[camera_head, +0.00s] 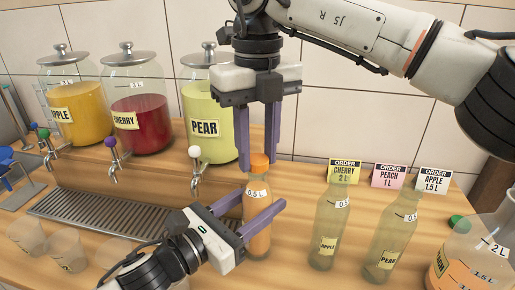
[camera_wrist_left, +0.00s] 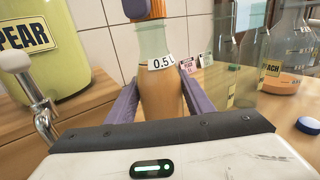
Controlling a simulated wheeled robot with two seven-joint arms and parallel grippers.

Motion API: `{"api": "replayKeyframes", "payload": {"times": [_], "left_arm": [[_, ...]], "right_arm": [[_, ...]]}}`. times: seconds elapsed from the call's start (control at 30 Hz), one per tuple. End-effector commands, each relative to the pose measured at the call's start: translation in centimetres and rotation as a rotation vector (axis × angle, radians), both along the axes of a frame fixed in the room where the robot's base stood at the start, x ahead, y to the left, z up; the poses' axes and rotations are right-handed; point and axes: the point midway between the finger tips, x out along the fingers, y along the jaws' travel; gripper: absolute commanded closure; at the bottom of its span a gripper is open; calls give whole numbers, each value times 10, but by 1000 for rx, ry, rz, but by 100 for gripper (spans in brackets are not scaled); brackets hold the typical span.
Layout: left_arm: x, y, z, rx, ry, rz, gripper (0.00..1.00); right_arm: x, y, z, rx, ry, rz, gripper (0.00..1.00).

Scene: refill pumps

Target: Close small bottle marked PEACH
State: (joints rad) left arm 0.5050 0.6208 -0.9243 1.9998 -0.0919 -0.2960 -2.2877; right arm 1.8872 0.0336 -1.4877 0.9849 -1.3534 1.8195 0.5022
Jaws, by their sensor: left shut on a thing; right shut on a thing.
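A small bottle (camera_head: 257,232) of orange liquid with a 0.5 L tag stands upright on the wooden counter; it also shows in the left wrist view (camera_wrist_left: 160,95). No name label shows on its visible side. My left gripper (camera_head: 262,198) is shut around its body, one finger on each side. An orange cap (camera_head: 259,161) sits at the bottle's mouth. My right gripper (camera_head: 258,150) points down from above and is shut on this cap. I cannot tell whether the cap is screwed tight.
Two empty-looking bottles, APPLE (camera_head: 328,225) and one with a hard-to-read label (camera_head: 391,235), stand right. Behind are order cards (camera_head: 389,175). A round flask (camera_head: 475,262) and green cap (camera_head: 459,221) are far right. Jars (camera_head: 80,110) and a drip tray (camera_head: 110,222) are left.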

Motion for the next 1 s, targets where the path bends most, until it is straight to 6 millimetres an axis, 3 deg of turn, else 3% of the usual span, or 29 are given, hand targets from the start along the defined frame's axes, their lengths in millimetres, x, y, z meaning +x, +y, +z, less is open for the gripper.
{"api": "replayKeyframes", "payload": {"times": [0.2, 0.37, 0.4, 0.5, 0.77, 1.0], "left_arm": [[0, 0, 0, 1, 1, 0, 100], [0, 0, 0, 0, 0, 0, 100], [0, 0, 0, 0, 0, 0, 100], [0, 0, 0, 0, 0, 0, 100], [0, 0, 0, 0, 0, 0, 100], [0, 0, 0, 0, 0, 0, 100]], "right_arm": [[0, 0, 0, 2, 0, -379, 97], [0, 0, 0, 1, 0, -376, 97], [0, 0, 0, 1, 0, -375, 64], [0, 0, 0, 1, 0, -375, 52], [0, 0, 1, 1, 0, -374, 52], [0, 1, 29, 2, -1, -375, 52]]}}
